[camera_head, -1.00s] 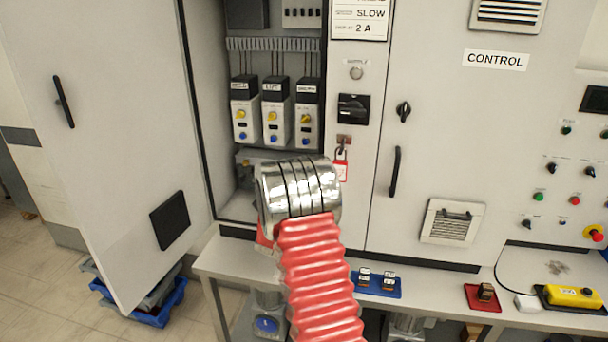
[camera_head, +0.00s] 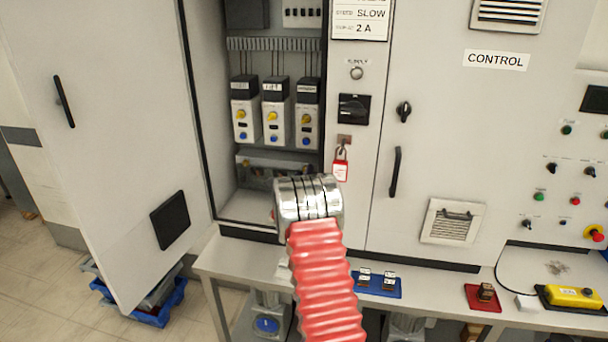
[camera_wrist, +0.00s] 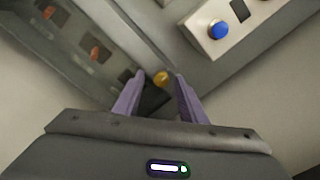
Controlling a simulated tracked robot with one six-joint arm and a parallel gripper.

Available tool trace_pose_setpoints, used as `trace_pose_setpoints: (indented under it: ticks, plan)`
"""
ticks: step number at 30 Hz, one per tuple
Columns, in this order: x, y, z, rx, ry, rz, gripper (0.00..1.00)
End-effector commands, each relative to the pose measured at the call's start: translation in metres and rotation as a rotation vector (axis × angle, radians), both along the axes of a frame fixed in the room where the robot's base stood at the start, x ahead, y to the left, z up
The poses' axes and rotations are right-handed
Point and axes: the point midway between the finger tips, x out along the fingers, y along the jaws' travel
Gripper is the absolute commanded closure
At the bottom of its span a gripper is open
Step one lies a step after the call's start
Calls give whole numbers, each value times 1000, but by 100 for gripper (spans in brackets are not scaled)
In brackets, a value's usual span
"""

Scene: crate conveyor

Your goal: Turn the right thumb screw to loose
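A small round brass-yellow knob (camera_wrist: 161,78), which looks like a thumb screw, shows in the wrist view between and just beyond my fingertips. I cannot tell a loose or tight mark on it. My gripper (camera_wrist: 159,75) is open, its two purple fingers on either side of the knob with gaps, not visibly touching it. In the head view, a grey metal unit (camera_head: 262,163) lies low in the open cabinet, above and behind my silver wrist. My fingers are hidden there, and the unit's right thumb screw is not clear.
Three white drive modules (camera_head: 276,122) with yellow and blue knobs hang above the grey unit. A blue button (camera_wrist: 218,29) is close by in the wrist view. The open cabinet door (camera_head: 110,150) stands left. A red padlock (camera_head: 340,168) hangs right of the opening.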

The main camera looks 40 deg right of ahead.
Motion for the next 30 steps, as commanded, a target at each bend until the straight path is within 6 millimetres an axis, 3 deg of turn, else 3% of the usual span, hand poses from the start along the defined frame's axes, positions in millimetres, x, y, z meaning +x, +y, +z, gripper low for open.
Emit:
trace_pose_setpoints:
  ticks: [11,27,30]
  plan:
    - [2,-4,0,0,0,-1,62]
    - [3,-4,0,1,1,0,99]
    - [3,-7,-1,1,2,0,100]
